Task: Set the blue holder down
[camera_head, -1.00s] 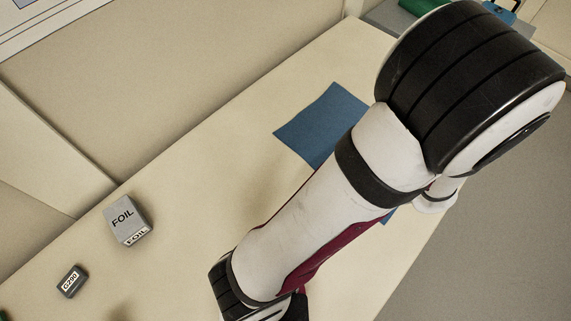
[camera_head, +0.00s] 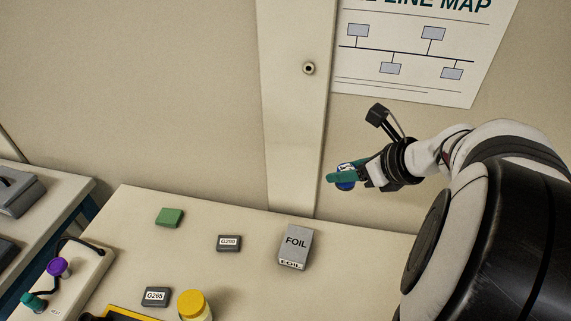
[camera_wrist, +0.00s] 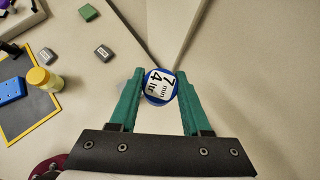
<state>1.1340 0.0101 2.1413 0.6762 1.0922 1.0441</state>
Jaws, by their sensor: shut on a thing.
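My gripper (camera_head: 345,174) is raised in front of the wall in the head view, above the level of the bench. Its teal fingers are shut on the blue holder (camera_head: 346,186), which is round with a white face. In the wrist view the blue holder (camera_wrist: 160,86) sits between the fingertips of my gripper (camera_wrist: 161,92), and its label has a large 7 and 4. Nothing touches the holder from below in either view. The fingers hide part of its sides.
On the bench (camera_head: 240,285) stand a FOIL box (camera_head: 297,243), grey blocks G299 (camera_head: 229,243) and G265 (camera_head: 156,296), a green block (camera_head: 169,217) and a yellow-capped bottle (camera_head: 193,304). A yellow-edged dark mat (camera_wrist: 35,112) bears a blue block (camera_wrist: 10,90).

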